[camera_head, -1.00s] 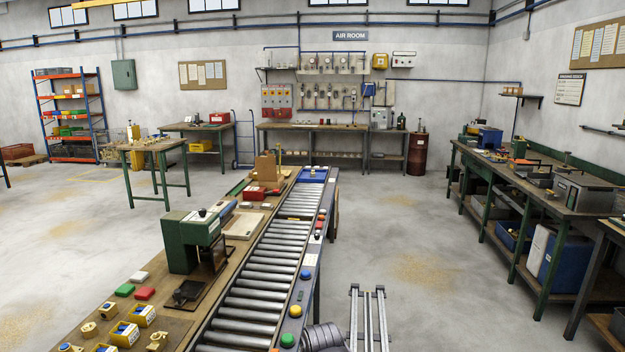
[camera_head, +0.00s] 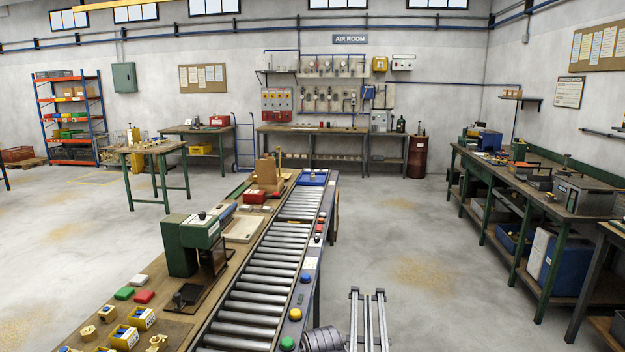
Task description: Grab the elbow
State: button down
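Several small brass fittings lie on the wooden bench at the lower left. One brass fitting (camera_head: 157,343) stands near the bottom edge and has a bent look, but it is too small to tell surely whether it is the elbow. Another brass fitting (camera_head: 88,331) lies to its left, and one more brass piece (camera_head: 108,313) lies behind. Yellow bins (camera_head: 142,318) with blue contents stand among them. A grey ribbed part, probably of my arm, shows at the bottom centre, right of the conveyor.
A green press (camera_head: 182,245) stands on the bench behind the fittings. Green, white and red blocks (camera_head: 144,296) lie before it. A roller conveyor (camera_head: 262,292) runs along the bench's right side, with coloured buttons on its edge. Open floor (camera_head: 415,240) lies to the right, before another workbench (camera_head: 520,190).

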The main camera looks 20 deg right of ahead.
jog(key=c, duration=1.8)
grip_release()
jog(key=o, duration=1.3)
